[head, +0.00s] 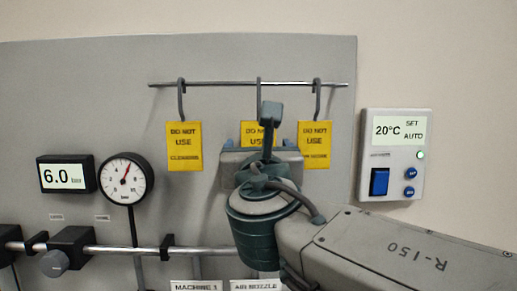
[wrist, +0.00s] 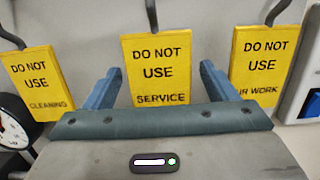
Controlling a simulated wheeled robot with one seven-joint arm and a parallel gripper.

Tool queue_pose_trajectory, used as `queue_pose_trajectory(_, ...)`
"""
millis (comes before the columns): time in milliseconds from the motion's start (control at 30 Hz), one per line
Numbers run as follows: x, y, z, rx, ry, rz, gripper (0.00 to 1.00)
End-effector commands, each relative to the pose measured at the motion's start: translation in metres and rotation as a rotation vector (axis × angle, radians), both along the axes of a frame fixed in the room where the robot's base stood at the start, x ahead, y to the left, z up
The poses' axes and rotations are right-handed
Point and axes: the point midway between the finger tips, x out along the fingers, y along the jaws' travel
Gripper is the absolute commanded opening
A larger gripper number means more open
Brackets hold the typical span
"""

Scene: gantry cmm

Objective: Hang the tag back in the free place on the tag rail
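The tag rail (head: 220,84) is a thin metal bar high on the grey panel. Three yellow DO NOT USE tags are at it by grey hooks, at about the same height: the CLEANING tag (head: 184,146) at left, the SERVICE tag (wrist: 158,70) in the middle, the AIR WORK tag (wrist: 262,62) at right. The middle hook (head: 258,88) appears to be over the rail; its exact contact is too small to tell. My gripper (wrist: 160,70) is open, its blue fingers on either side of the SERVICE tag with gaps showing. My arm hides that tag's lower part in the head view.
A round gauge (head: 127,178) and a 6.0 bar display (head: 65,175) are at left. A 20°C control box (head: 392,190) is right of the panel, near the right tag. A lower pipe (head: 110,249) with fittings runs below. The wall above the rail is clear.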

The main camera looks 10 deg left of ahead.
Motion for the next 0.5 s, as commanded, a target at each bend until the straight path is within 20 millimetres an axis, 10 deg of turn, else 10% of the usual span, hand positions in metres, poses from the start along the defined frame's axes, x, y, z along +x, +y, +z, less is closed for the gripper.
queue_pose_trajectory(500, -0.044, -0.011, -0.008, 0.003, -0.001, 0.000, 0.79)
